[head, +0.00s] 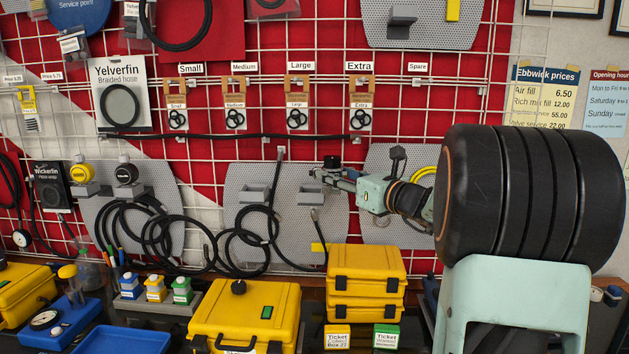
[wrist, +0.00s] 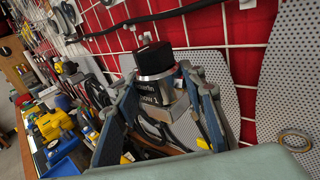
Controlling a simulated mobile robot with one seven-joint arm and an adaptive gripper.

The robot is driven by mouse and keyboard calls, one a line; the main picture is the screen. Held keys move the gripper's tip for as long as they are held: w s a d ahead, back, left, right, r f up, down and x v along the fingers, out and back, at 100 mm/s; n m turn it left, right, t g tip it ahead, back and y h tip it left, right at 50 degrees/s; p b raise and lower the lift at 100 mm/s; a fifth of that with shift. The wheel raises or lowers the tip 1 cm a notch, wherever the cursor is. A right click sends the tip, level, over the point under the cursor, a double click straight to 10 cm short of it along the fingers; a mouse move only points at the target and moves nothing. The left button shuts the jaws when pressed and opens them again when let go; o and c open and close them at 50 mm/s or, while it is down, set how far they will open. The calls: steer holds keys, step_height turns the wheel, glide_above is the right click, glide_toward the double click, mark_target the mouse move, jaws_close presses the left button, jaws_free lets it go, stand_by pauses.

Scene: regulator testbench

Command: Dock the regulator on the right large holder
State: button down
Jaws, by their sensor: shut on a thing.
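The regulator has a black cap and shows in the head view (head: 331,161) at the tip of my gripper (head: 326,176). In the wrist view the regulator (wrist: 155,62) stands upright between the two fingers of my gripper (wrist: 160,98), with a silver band under its cap and a lettered label below. The fingers are shut on its body. The right large holder (head: 310,197) is a grey bracket on the middle perforated panel, just below and left of the gripper.
Another grey holder (head: 253,193) is to the left on the same panel. A black hose (head: 320,232) hangs just below the gripper, with more coils to the left. Yellow cases (head: 367,262) stand on the bench below. The red grid wall is close behind.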

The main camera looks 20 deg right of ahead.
mark_target(340, 190)
steer(key=p+x, duration=0.1)
steer(key=x, duration=0.7)
steer(key=shift+a+r, duration=0.1)
steer(key=shift+r, duration=0.05)
steer(key=shift+w+f, duration=0.2)
steer(key=shift+f, duration=1.6)
steer(key=c, duration=1.7)
jaws_free()
steer(key=shift+f, duration=0.25)
steer(key=o, duration=0.5)
steer(key=shift+c, duration=0.2)
steer(key=shift+r, duration=0.1)
steer(key=shift+r, duration=0.15)
steer(key=b+v, duration=0.1)
steer(key=v, duration=1.1)
steer(key=shift+b, duration=0.3)
